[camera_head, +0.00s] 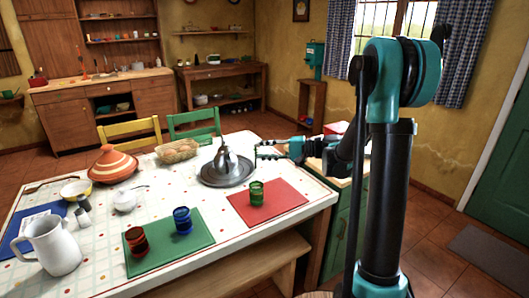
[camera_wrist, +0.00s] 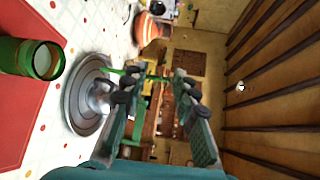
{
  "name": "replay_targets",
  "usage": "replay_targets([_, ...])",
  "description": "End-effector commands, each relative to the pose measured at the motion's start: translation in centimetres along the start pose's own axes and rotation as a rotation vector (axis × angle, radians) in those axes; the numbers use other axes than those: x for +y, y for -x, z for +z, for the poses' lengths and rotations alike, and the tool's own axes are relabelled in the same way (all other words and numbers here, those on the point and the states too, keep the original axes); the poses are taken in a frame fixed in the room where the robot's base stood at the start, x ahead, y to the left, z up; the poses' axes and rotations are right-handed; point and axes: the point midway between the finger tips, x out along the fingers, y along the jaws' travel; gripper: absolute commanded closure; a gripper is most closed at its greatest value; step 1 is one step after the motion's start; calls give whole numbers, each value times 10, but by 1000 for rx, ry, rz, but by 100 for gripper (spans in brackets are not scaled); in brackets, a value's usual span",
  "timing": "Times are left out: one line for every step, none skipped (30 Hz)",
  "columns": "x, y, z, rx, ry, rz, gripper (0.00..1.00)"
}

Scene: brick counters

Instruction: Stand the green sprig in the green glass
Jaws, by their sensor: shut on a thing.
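The green glass (camera_head: 257,193) stands upright on the red placemat (camera_head: 283,204); it also shows at the left of the wrist view (camera_wrist: 30,58). My gripper (camera_head: 262,150) is raised over the table's right end, beyond the green glass and apart from it. In the wrist view my gripper's fingers (camera_wrist: 154,90) are closed in with a gap between them. A thin green thing, which looks like the green sprig (camera_wrist: 152,77), lies across between the fingertips. The sprig is too small to make out in the head view.
A metal pot (camera_head: 227,160) on a round grey tray (camera_head: 228,180) stands just left of my gripper. A blue glass (camera_head: 182,220) and a red glass (camera_head: 135,241) stand on a green placemat (camera_head: 195,244). A white pitcher (camera_head: 55,245) stands at the left.

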Motion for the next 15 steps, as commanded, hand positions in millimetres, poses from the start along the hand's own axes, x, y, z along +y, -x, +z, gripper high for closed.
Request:
replay_targets([3,0,-1,0,0,0,90])
replay_targets([5,-1,-1,0,0,0,90])
replay_targets([8,-1,-1,1,0,1,90])
replay_targets([10,-1,-1,1,0,1,90])
replay_targets([12,-2,-1,1,0,1,90])
replay_targets([14,-2,-2,1,0,1,90])
replay_targets([16,-2,-2,1,0,1,90])
replay_targets([18,-2,-2,1,0,1,90])
replay_targets([20,-3,-2,1,0,1,90])
replay_targets([22,-3,-2,1,0,1,90])
replay_targets([24,-3,-3,1,0,1,90])
replay_targets([27,-4,-3,1,1,2,90])
replay_targets([29,-4,-3,1,1,2,90])
replay_targets([31,-4,-4,1,1,2,90])
replay_targets([33,-5,-4,1,1,2,90])
